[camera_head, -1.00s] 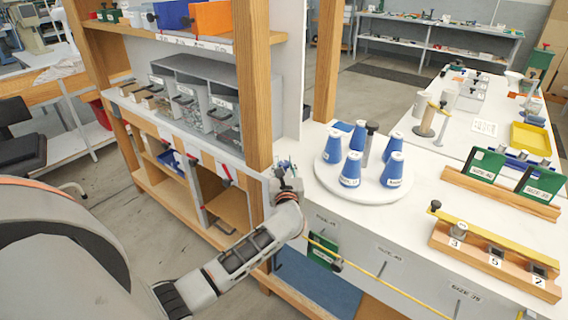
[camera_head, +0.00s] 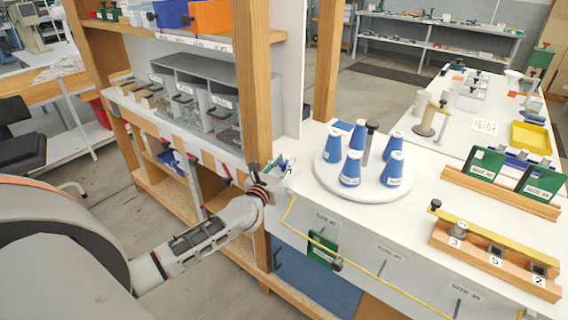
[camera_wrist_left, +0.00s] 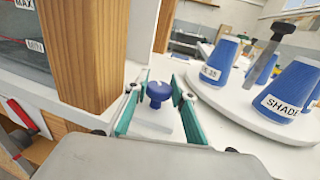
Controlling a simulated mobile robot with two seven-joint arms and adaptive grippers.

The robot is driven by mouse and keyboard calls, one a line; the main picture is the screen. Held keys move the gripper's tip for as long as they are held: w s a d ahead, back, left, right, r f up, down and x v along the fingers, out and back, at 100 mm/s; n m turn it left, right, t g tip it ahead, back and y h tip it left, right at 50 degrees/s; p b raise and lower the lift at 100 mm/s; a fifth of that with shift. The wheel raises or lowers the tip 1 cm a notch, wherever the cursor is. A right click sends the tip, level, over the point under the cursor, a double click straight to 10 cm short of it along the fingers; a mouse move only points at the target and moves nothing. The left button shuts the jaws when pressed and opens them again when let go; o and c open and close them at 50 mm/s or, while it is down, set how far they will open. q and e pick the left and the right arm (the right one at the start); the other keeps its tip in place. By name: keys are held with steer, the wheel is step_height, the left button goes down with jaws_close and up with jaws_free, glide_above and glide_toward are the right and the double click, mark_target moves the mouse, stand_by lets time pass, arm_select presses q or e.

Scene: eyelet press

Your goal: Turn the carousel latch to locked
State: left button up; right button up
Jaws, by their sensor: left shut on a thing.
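The latch shows in the left wrist view as a blue round knob (camera_wrist_left: 158,92) with a pale mark on top, on a white block (camera_wrist_left: 152,125) at the table edge. My left gripper (camera_head: 283,166) is there, beside a wooden post. In the left wrist view its teal fingers (camera_wrist_left: 156,100) stand on either side of the knob, shut on it. In the head view the knob is mostly hidden by the gripper. The carousel (camera_head: 368,194) is a white disc just right of the gripper, bearing several blue cones. My right gripper is not in view.
The wooden post (camera_head: 258,90) rises close to the left of the gripper. Labelled blue cones (camera_wrist_left: 283,88) stand close on the right. A yellow rail (camera_head: 375,272) runs along the table front. A wooden block with a yellow bar (camera_head: 485,235) lies farther right.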

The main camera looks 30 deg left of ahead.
arm_select(q)
steer(key=m+h+b, duration=0.1)
steer(key=h, duration=0.1)
steer(key=m+h+b, duration=0.1)
steer(key=h+b, duration=0.1)
steer(key=m+h+b, duration=0.1)
steer(key=m+h, duration=0.1)
steer(key=shift+a+f, duration=0.1)
steer(key=shift+f, duration=0.3)
steer(key=shift+m+h+b, duration=0.3)
steer(key=shift+h+b, duration=0.3)
steer(key=shift+b, duration=0.05)
steer(key=shift+r+m+g+h+b, duration=0.1)
steer(key=shift+m+g+h+b, duration=0.25)
steer(key=shift+h+b, duration=0.25)
steer(key=shift+r+m+h, duration=0.2)
steer(key=shift+m+h, duration=0.05)
steer(key=shift+h, duration=0.05)
steer(key=shift+r+b, duration=0.1)
steer(key=shift+b, duration=0.2)
steer(key=shift+r, duration=0.1)
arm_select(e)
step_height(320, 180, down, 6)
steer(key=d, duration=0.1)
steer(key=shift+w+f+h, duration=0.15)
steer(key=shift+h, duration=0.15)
arm_select(q)
steer(key=o, duration=1.1)
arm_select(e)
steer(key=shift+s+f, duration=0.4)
